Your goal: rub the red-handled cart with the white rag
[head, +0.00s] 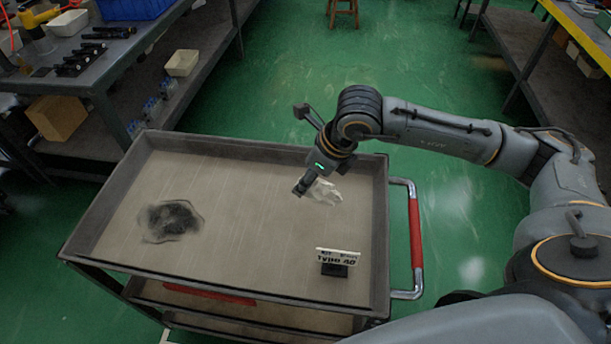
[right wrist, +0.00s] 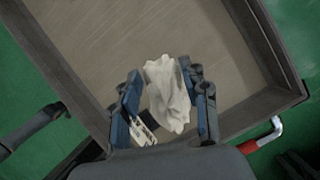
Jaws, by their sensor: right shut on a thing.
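The red-handled cart (head: 265,218) stands in front of me, with its red handle (head: 415,233) on the right side. Its top tray holds a dark, irregular stain (head: 170,221) left of the middle. My right gripper (head: 312,188) is over the right half of the tray, shut on the white rag (head: 325,192). In the right wrist view the rag (right wrist: 168,95) is bunched between the two fingers (right wrist: 165,105). I cannot tell whether the rag touches the tray. My left gripper is not in view.
A small "TYPE 40" sign (head: 337,258) stands in the tray near its front right. A workbench (head: 100,70) with tools and a blue bin (head: 135,8) is at the left. A shelf (head: 540,60) is at the right. Green floor (head: 330,90) is clear behind the cart.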

